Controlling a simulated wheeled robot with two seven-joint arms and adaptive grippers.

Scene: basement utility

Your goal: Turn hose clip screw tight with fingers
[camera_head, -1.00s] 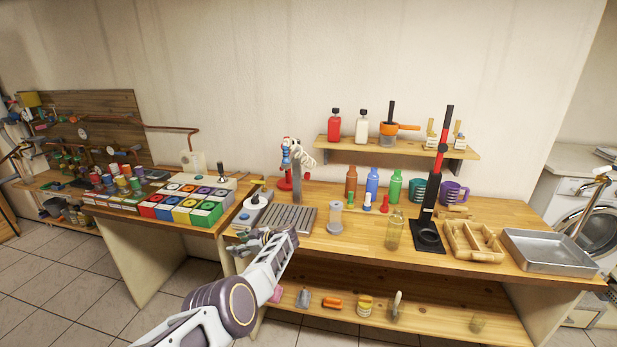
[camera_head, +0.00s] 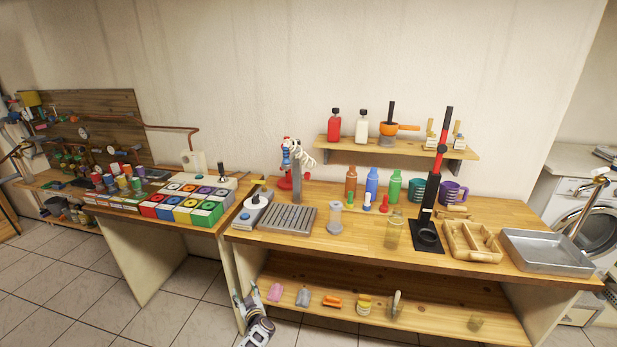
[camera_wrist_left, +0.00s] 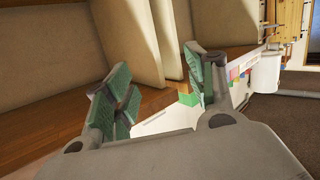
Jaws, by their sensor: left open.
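A white ribbed hose (camera_head: 306,157) with blue and red parts beside it sits at the top of a grey upright stand (camera_head: 297,187) on the wooden bench. A hose clip and its screw are too small to make out. My left gripper (camera_head: 244,295) is low, in front of the bench's left end, near lower-shelf height and well below the hose. In the left wrist view the green-padded fingers (camera_wrist_left: 155,98) are apart with nothing between them. My right gripper is not in view.
The bench top (camera_head: 290,240) has free room along its front. A ribbed grey plate (camera_head: 287,218) lies before the stand. Several small items lie on the lower shelf (camera_head: 430,312). A side table (camera_head: 150,222) with coloured boxes stands left.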

